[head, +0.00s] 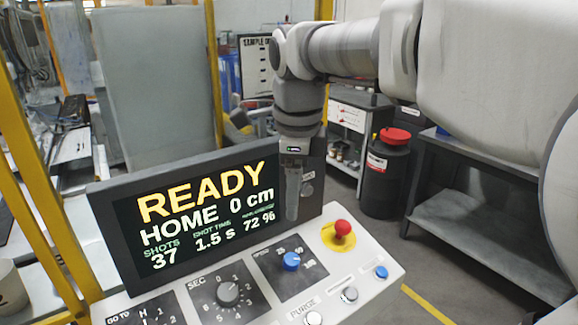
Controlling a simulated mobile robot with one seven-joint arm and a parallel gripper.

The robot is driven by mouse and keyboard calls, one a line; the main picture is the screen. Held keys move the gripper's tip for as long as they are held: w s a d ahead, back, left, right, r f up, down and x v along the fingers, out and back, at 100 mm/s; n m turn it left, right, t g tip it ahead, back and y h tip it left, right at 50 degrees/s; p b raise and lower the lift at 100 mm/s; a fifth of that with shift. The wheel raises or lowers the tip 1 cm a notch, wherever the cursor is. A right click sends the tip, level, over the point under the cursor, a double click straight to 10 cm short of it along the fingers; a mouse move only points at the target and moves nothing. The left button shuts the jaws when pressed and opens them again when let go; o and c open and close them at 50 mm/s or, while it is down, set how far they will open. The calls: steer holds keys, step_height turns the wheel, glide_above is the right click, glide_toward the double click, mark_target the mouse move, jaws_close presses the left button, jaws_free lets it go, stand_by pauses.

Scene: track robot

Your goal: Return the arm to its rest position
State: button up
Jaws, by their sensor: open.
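My arm comes in from the upper right, bends at the upper middle and points down. My gripper (292,212) hangs at its end, fingers downward, in front of the right edge of the control panel's screen (205,222). It is open, seen nearly edge-on, with nothing visible between the fingers. The screen reads READY, HOME 0 cm, SHOTS 37, SHOT TIME 1.5 s and 72 %. I cannot tell how far the fingertips are from the panel.
The console carries a red mushroom button (343,228), a blue knob (291,261) and a black dial (228,293). Yellow posts (40,190) are at left. Floor between console and bench is clear.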

steer(key=s+d+f+n+t, duration=0.2)
steer(key=s+d+f+n, duration=0.1)
steer(key=s+d+n, duration=0.3)
steer(key=s+d+f+n+t, duration=0.1)
steer(key=s+d+f+n, duration=0.3)
steer(key=s+n, duration=0.6)
steer(key=d+n, duration=0.2)
steer(key=n, duration=0.1)
steer(key=shift+s+d+n+t, duration=0.2)
steer(key=shift+s+n+t, duration=0.1)
steer(key=shift+t, duration=0.1)
stand_by(0.4)
